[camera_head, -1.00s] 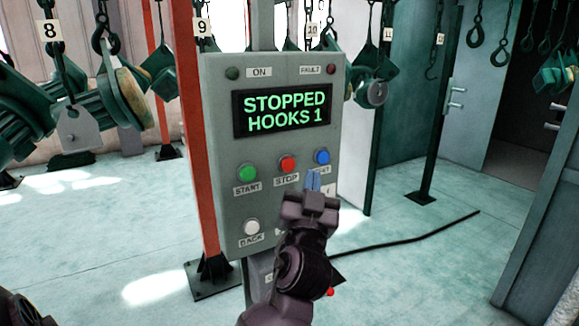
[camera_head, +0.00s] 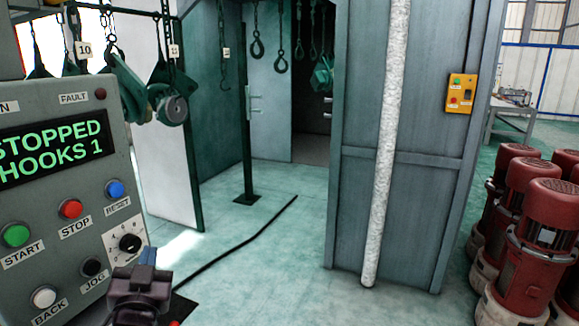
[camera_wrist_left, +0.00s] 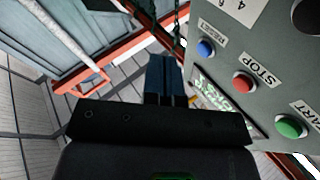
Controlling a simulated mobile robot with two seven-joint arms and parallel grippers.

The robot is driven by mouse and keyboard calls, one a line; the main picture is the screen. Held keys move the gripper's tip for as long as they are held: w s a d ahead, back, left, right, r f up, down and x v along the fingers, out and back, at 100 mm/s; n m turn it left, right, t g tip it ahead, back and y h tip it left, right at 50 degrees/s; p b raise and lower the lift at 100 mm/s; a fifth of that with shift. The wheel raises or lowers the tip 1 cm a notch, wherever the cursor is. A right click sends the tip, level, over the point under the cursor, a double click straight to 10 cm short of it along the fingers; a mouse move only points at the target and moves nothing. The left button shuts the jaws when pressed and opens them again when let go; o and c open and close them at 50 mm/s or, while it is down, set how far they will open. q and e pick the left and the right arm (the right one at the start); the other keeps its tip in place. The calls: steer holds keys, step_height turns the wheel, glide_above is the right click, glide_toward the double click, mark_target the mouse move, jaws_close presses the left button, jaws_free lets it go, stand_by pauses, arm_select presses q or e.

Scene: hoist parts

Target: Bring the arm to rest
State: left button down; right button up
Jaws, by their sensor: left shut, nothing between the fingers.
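My left gripper (camera_head: 147,257) is at the lower left of the head view, in front of the grey control panel (camera_head: 70,232). Its blue fingers are together and hold nothing; they also show in the left wrist view (camera_wrist_left: 163,75). The panel's screen (camera_head: 52,148) reads STOPPED HOOKS 1. A blue RESET button (camera_head: 114,189), a red STOP button (camera_head: 71,209) and a green START button (camera_head: 15,235) are on it. The dial (camera_head: 130,243) is just above the fingertips in the picture. I cannot tell how far the fingers are from the panel. My right gripper is not in view.
Hooks and hoist parts (camera_head: 168,100) hang behind the panel. A white pipe (camera_head: 385,150) and a cabinet with a yellow switch box (camera_head: 461,93) stand right of centre. Red motors (camera_head: 545,240) stand at far right.

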arm_select(q)
step_height(320, 180, down, 11)
steer(key=s+g+h, duration=0.2)
steer(key=h, duration=0.1)
steer(key=s+a+f+g+h, duration=0.1)
steer(key=s+f+g, duration=0.5)
steer(key=s+f, duration=1.4)
step_height(320, 180, down, 3)
steer(key=shift+s+a+f+g, duration=0.1)
steer(key=shift+s+a+g, duration=0.15)
steer(key=shift+g, duration=0.15)
